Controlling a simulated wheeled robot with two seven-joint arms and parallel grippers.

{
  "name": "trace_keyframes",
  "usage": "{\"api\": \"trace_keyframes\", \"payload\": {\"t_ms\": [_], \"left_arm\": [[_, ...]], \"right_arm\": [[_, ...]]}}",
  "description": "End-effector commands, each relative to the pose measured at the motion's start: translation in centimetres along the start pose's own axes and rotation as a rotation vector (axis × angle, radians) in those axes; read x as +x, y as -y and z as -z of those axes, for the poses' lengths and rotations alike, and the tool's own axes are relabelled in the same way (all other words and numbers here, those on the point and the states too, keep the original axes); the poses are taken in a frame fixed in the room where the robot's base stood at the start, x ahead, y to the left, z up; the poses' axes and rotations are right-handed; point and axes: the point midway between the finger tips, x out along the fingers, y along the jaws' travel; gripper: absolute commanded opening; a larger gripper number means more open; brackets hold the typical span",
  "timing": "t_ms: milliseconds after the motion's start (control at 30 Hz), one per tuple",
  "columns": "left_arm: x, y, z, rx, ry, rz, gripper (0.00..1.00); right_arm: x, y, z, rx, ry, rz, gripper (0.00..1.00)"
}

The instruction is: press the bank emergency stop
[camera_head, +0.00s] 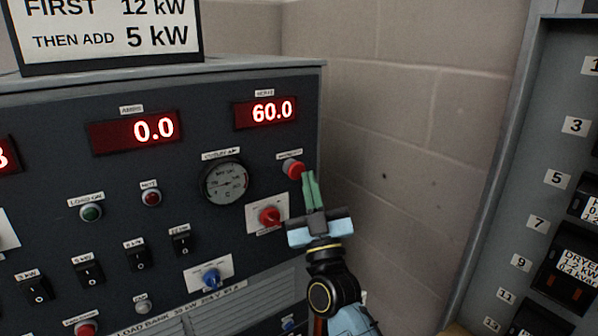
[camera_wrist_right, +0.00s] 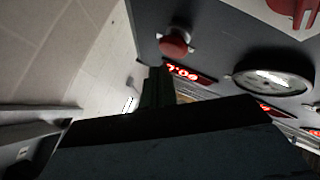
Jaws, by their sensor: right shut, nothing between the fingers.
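A red mushroom button (camera_head: 293,168) under a small label sits near the upper right edge of the dark load bank panel (camera_head: 60,175). I take it for the emergency stop, though its label is too small to read. It also shows in the right wrist view (camera_wrist_right: 175,42). My right gripper (camera_head: 309,176) is shut and empty, its green fingertips just right of and below the button. In the right wrist view the fingertips (camera_wrist_right: 158,72) appear slightly apart from the button. My left gripper is out of view.
A red knob (camera_head: 268,215) on a white plate sits just below, close to my right gripper. A round gauge (camera_head: 226,183), switches and lit displays (camera_head: 265,112) fill the panel. A grey breaker cabinet (camera_head: 500,150) stands at right; a block wall (camera_head: 400,130) lies between.

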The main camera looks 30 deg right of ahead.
Motion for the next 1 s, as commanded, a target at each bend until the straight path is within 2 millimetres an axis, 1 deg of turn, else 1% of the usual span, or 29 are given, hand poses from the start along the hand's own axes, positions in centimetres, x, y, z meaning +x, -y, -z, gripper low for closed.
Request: {"api": "trace_keyframes", "payload": {"t_ms": [300,600,1000], "left_arm": [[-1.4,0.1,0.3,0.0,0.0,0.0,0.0],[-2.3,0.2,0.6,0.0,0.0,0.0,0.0],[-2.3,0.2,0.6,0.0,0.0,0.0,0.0]], "right_arm": [[-1.9,-1.5,1.6,-0.001,0.002,0.002,0.0],[-3.8,-2.9,2.9,-0.001,0.001,0.001,0.0],[-4.1,-3.0,3.0,0.0,0.0,0.001,0.0]]}}
